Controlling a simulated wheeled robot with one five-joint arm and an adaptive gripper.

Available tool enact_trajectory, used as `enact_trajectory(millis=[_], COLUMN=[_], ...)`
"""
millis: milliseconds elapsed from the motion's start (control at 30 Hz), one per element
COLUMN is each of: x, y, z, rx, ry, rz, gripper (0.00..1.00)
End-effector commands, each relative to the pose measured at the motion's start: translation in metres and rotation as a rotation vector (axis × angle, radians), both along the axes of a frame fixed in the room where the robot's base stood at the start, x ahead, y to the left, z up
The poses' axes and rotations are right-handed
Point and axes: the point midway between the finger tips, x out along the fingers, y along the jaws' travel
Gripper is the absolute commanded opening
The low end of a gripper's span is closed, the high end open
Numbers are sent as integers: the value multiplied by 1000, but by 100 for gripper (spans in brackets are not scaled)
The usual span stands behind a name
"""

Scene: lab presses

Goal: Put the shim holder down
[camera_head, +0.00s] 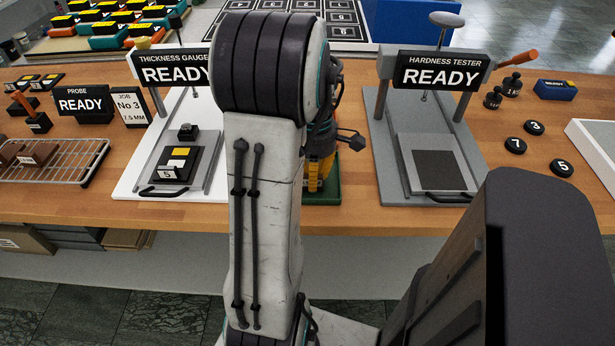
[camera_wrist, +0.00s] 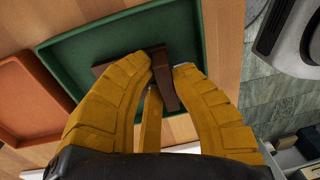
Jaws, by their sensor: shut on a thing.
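My gripper (camera_wrist: 165,68), with yellow ribbed fingers, is shut on a brown shim holder (camera_wrist: 166,88) in the wrist view. The fingers hide part of the holder. Behind it is a green tray (camera_wrist: 90,50) on the wooden bench. I cannot tell whether the holder touches the tray floor. In the head view my yellow gripper (camera_head: 318,176) shows partly behind my arm, over the green tray (camera_head: 333,190). The holder is hidden there.
An orange-brown tray (camera_wrist: 28,90) lies beside the green one. The thickness gauge (camera_head: 178,165) stands left of my arm and the hardness tester (camera_head: 430,150) right. A wire rack (camera_head: 75,172) holds brown blocks at far left. Round weights (camera_head: 535,128) lie at right.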

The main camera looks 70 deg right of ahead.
Motion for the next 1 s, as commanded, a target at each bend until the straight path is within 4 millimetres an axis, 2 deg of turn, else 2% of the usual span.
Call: enact_trajectory(millis=[233, 267, 500, 800, 1000], x=[0, 0, 0, 0, 1], y=[0, 0, 0, 0, -3], z=[-1, 0, 0, 3, 25], rx=[0, 0, 0, -1, -5], ry=[0, 0, 0, 0, -1], rz=[0, 0, 0, 0, 0], gripper=[0, 21, 40, 40, 40])
